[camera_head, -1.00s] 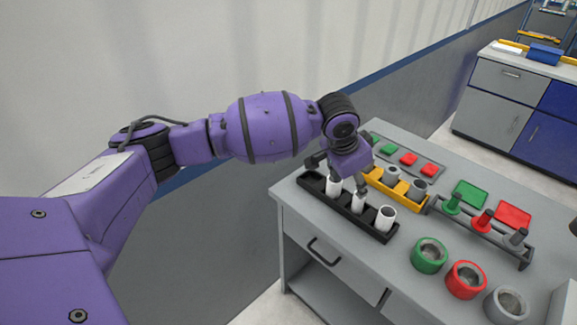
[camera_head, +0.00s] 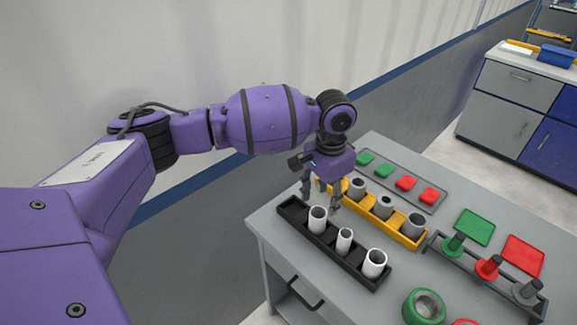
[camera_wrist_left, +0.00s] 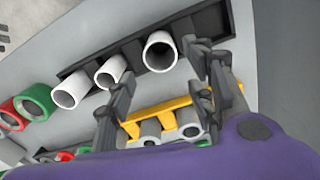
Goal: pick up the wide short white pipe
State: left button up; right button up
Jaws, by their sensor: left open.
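Three white pipes stand upright in a black tray: a wide one (camera_head: 317,219) by my left gripper, a narrow one (camera_head: 344,240) in the middle and a wide one (camera_head: 374,264) at the near end. I cannot tell surely which wide pipe is shorter. My left gripper (camera_head: 320,201) is open and empty, just above and behind the first wide pipe. In the left wrist view that pipe (camera_wrist_left: 159,52) shows its open mouth between the spread fingers, apart from them. The narrow pipe (camera_wrist_left: 110,72) and the other wide pipe (camera_wrist_left: 71,91) are left of it.
A yellow tray (camera_head: 409,240) with grey pipes lies close behind the black tray (camera_head: 291,208), whose far slot is empty. Green and red pieces, a rack of upright pegs (camera_head: 488,266) and a green ring (camera_head: 424,307) stand to the right.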

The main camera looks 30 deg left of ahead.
aim_at(320, 213)
pick_arm(q)
jog(key=f, duration=0.1)
jog(key=s+f, duration=0.1)
jog(key=f, duration=0.1)
jog(key=shift+s+a, duration=0.1)
jog(key=shift+s, duration=0.1)
jog(key=f, duration=0.3)
jog(key=shift+w+f, duration=0.25)
jog(key=shift+f, duration=0.2)
jog(key=shift+r, duration=0.1)
jog(key=c, duration=1.1)
jog(key=shift+c, duration=0.2)
pick_arm(e)
jog(key=shift+s+d+f, duration=0.1)
jog(key=shift+s, duration=0.35)
jog(key=shift+s+d+f, duration=0.1)
jog(key=shift+s, duration=0.3)
pick_arm(q)
jog(key=shift+r, duration=0.1)
